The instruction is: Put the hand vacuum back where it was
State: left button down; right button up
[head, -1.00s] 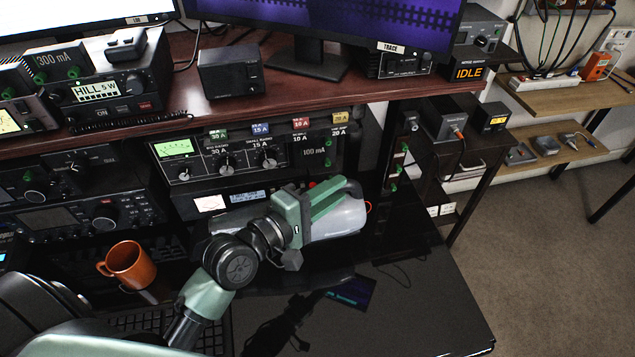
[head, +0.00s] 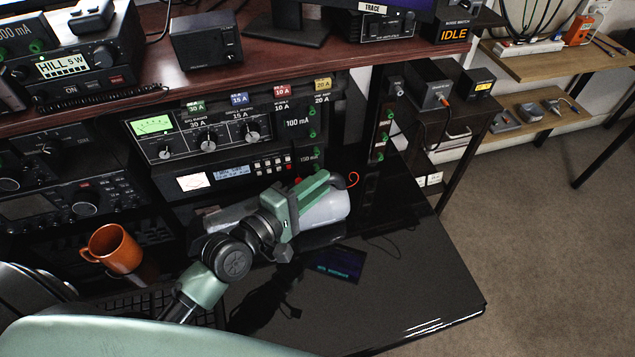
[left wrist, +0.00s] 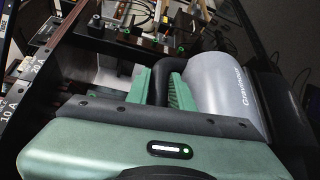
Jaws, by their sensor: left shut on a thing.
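The hand vacuum (head: 327,209) has a grey cylindrical body. My left gripper (head: 305,200), with green fingers, is shut on it in front of the radio rack, over the glossy black desk (head: 420,270). In the left wrist view, the vacuum's black handle is between the green fingers (left wrist: 162,90), and its grey body (left wrist: 222,92) with lettering lies to the right. I cannot tell whether the vacuum touches the desk. My right gripper is not in view. No marked resting place for the vacuum can be made out.
An orange mug (head: 113,248) stands left of my left arm, near a dark keyboard. The metered panel (head: 225,130) and a smaller unit (head: 215,178) are behind the vacuum. A dark side rack (head: 455,140) stands to the right. The desk's right part is clear.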

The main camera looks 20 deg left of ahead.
pick_arm(q)
jog(key=c, duration=1.2)
grip_release()
jog(key=shift+f, duration=0.1)
jog(key=shift+c, duration=0.2)
jog(key=shift+s, duration=0.1)
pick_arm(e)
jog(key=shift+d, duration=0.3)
pick_arm(q)
jog(key=shift+f, duration=0.1)
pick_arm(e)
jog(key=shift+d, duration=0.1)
pick_arm(q)
jog(key=shift+s, duration=0.25)
jog(key=b+v, duration=0.2)
jog(key=v, duration=0.9)
jog(key=shift+s+a+r, duration=0.15)
jog(key=shift+a+r, duration=0.05)
jog(key=shift+r, duration=0.05)
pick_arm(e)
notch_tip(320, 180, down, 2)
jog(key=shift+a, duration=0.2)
